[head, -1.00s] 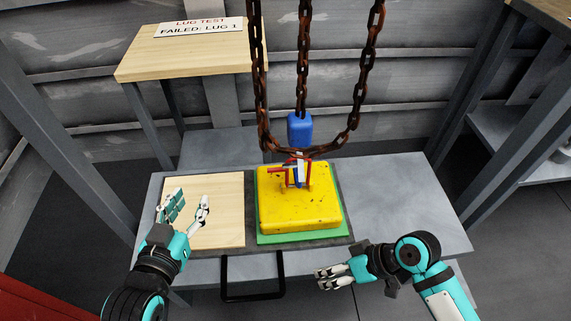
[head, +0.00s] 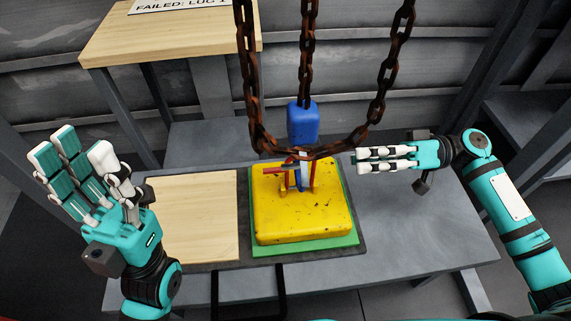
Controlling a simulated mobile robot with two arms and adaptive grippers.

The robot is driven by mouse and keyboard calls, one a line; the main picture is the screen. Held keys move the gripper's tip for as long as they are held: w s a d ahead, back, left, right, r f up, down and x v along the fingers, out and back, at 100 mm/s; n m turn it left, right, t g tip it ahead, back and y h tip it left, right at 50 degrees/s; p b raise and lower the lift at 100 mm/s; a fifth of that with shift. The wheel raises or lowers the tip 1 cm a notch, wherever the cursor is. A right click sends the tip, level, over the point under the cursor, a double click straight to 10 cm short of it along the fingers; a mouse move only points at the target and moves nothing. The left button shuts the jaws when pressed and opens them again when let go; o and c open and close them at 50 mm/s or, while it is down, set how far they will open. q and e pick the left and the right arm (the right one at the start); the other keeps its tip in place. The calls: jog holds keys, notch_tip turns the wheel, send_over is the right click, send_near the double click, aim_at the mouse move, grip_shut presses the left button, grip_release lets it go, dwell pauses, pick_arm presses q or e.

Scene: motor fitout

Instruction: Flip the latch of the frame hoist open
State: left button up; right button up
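The frame hoist's blue block (head: 303,122) hangs on rusty chains (head: 307,50) above a yellow block (head: 302,217). Below it, a blue hook with a pale strip (head: 304,168) meets the fittings on top of the yellow block. A red lever-like part (head: 275,169) sticks out to the left there; I cannot tell for certain whether it is the latch or how it is set. My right gripper (head: 362,159) points left with straight fingers, right of the hook and apart from it, empty. My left gripper (head: 80,165) is open and empty at the far left.
The yellow block rests on a green pad (head: 347,236) on the grey table (head: 420,225). A wooden board (head: 195,215) lies left of it. A chain loop sags around the hook area. A wooden stand with a "FAILED" sign (head: 178,5) is behind. The table's right side is clear.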

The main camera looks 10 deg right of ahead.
aim_at(300, 166)
jog(key=a+b, duration=0.1)
jog(key=a, duration=1.4)
jog(key=shift+b, duration=0.35)
jog(key=shift+c, duration=0.4)
grip_shut()
